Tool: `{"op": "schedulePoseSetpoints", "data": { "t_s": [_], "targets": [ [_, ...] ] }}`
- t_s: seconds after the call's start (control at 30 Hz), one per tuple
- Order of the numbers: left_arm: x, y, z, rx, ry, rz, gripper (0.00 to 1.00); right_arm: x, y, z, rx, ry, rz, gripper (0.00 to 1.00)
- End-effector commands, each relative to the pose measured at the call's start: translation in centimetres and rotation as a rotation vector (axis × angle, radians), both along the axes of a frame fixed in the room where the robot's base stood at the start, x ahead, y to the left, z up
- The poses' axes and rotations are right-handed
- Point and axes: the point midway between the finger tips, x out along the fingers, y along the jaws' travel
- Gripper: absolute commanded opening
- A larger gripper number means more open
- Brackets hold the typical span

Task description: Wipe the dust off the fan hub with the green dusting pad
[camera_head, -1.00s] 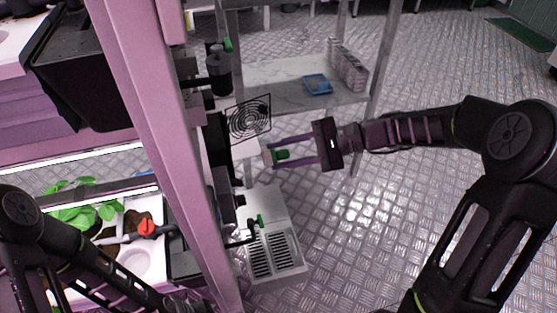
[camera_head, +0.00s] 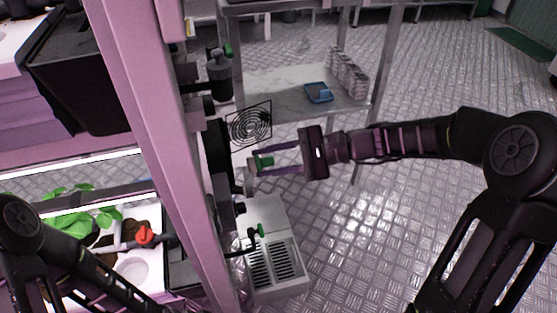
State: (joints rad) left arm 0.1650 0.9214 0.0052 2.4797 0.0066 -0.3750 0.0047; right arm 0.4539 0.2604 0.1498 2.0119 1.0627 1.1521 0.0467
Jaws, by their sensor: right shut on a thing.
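My right gripper (camera_head: 276,162) reaches in from the right and is shut on the green dusting pad (camera_head: 264,162), which shows between its two fingers. The fan (camera_head: 249,124) has a round black wire guard on a square frame, just behind and above the fingertips in the picture. The hub at its middle is too small to make out clearly, and I cannot see any dust on it. The pad appears apart from the guard. My left arm comes in at the lower left; its gripper is not visible.
A pink upright post (camera_head: 160,150) stands left of the fan. A grey vented box (camera_head: 272,225) sits below the gripper. A shelf (camera_head: 275,92) behind holds a blue tray (camera_head: 318,93). Green plants (camera_head: 85,222) grow at lower left. Floor to the right is open.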

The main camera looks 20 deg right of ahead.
Motion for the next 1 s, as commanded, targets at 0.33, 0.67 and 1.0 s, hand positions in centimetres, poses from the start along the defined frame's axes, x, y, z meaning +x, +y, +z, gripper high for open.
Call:
{"op": "schedulePoseSetpoints", "data": {
  "t_s": [0.33, 0.67, 1.0],
  "targets": [
    [0.1, 0.0, -0.7, 0.001, -0.004, 0.001, 0.0, 0.0, 2.3, 0.0, 0.001, 0.0, 0.001, 0.0],
    [0.1, 0.0, -0.7, 0.001, -0.004, 0.001, 0.0, 0.0, 2.3, 0.0, 0.0, 0.001, 0.0, 0.0],
    [0.1, 0.0, -0.7, 0.001, -0.003, 0.001, 0.0, 0.0, 2.4, 0.0, 0.0, 0.001, 0.0, 0.0]
  ]
}}
